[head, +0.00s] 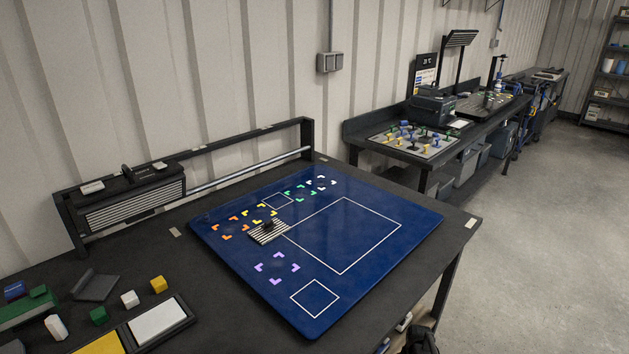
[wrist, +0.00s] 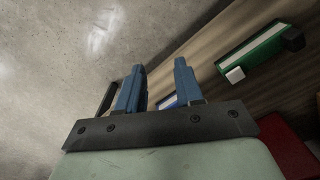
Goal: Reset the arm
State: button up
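My gripper (wrist: 159,82) shows in the wrist view with its two blue fingers apart and nothing held between them. Its dark mounting bar runs across the lower part of that view. A grey concrete surface fills the upper left behind the fingers. The arm is not clearly seen in the head view; a dark shape at the bottom edge there is too cut off to identify.
A blue mat (head: 375,207) with white outlines and coloured corner marks lies on the dark table (head: 200,263). A striped block (head: 269,232) sits on the mat. Loose blocks and a white-topped tray (head: 159,321) are at front left. In the wrist view, a green-and-white object (wrist: 255,52) is right of the fingers.

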jog(key=s+a+f+g, duration=0.2)
jog(key=s+a, duration=0.2)
jog(key=s, duration=0.6)
jog(key=s+a+f+m+g, duration=0.1)
jog(key=s+a, duration=0.3)
jog(key=s, duration=0.7)
jog(key=s+a+f+m+g, duration=0.1)
jog(key=s+a+f+g, duration=0.2)
jog(key=s, duration=0.8)
jog(key=shift+s+a, duration=0.2)
jog(key=shift+a, duration=0.9)
